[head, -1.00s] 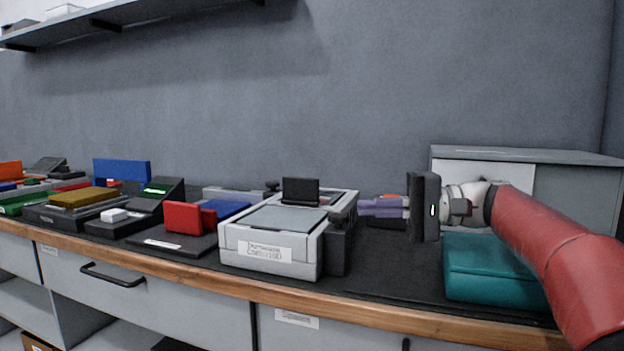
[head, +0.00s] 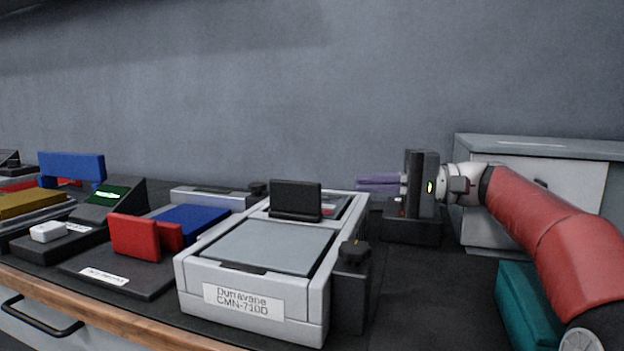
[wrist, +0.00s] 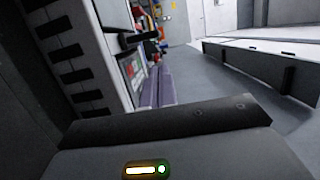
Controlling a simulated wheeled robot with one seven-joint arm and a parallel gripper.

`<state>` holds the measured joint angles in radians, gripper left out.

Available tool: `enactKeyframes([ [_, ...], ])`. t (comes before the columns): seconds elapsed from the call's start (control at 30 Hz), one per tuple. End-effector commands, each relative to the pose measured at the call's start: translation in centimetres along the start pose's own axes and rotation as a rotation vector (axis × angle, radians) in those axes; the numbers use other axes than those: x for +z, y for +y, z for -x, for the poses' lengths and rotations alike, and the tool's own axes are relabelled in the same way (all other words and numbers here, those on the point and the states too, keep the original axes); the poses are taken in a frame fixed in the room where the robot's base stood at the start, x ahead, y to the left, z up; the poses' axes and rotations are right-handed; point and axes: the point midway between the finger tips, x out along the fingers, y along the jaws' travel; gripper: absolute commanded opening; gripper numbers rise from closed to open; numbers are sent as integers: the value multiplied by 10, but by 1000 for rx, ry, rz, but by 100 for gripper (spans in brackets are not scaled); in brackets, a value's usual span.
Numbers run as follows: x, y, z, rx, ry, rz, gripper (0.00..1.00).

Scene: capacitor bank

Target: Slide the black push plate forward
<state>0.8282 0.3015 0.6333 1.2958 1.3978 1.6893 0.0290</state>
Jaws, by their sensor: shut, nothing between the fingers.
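The black push plate (head: 296,198) stands upright across the back part of a white-grey device labelled CMN-710D (head: 250,303). A flat grey panel (head: 265,246) lies in front of the plate. My gripper (head: 359,184) points left in the head view, with its purple fingers close together and nothing between them.
A black knobbed block (head: 351,290) is at the device's right side. A teal case (head: 526,305) and grey cabinet (head: 560,185) are right. Red and blue blocks (head: 134,237) stand left. Bare dark mat (head: 440,300) lies front right.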

Motion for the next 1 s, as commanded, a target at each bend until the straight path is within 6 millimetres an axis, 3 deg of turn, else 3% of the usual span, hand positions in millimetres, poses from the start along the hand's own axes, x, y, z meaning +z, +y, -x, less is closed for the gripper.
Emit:
enactKeyframes([
  [0.33,0,1,-8,1,-2,0,0],
  [0.8,1,0,-85,0,-3,0,0],
  [1.0,0,0,-99,1,0,0,0],
])
